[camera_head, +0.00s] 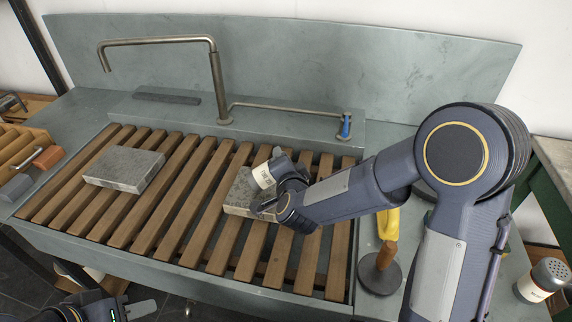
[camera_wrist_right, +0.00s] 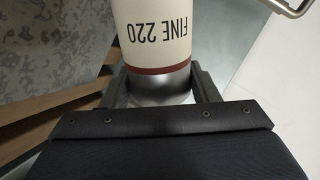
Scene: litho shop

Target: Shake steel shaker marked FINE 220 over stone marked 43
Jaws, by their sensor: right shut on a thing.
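My right gripper (camera_wrist_right: 158,88) is shut on the cream-labelled steel shaker (camera_wrist_right: 155,35), whose FINE 220 lettering appears upside down in the right wrist view. In the head view the shaker (camera_head: 264,176) is tilted above a grey stone (camera_head: 238,208) on the slatted rack. My arm and the shaker partly cover this stone. A second grey stone (camera_head: 125,168) lies flat on the left slats. I cannot read a number on either stone. My left gripper (camera_head: 112,309) is low at the bottom left, away from both stones; its fingers do not show clearly.
The wooden slats (camera_head: 160,215) span a grey sink with a bent tap (camera_head: 215,75) behind. Another shaker (camera_head: 543,280) with a pierced top stands at the far right. A round dark tool with a wooden handle (camera_head: 385,256) sits right of the rack.

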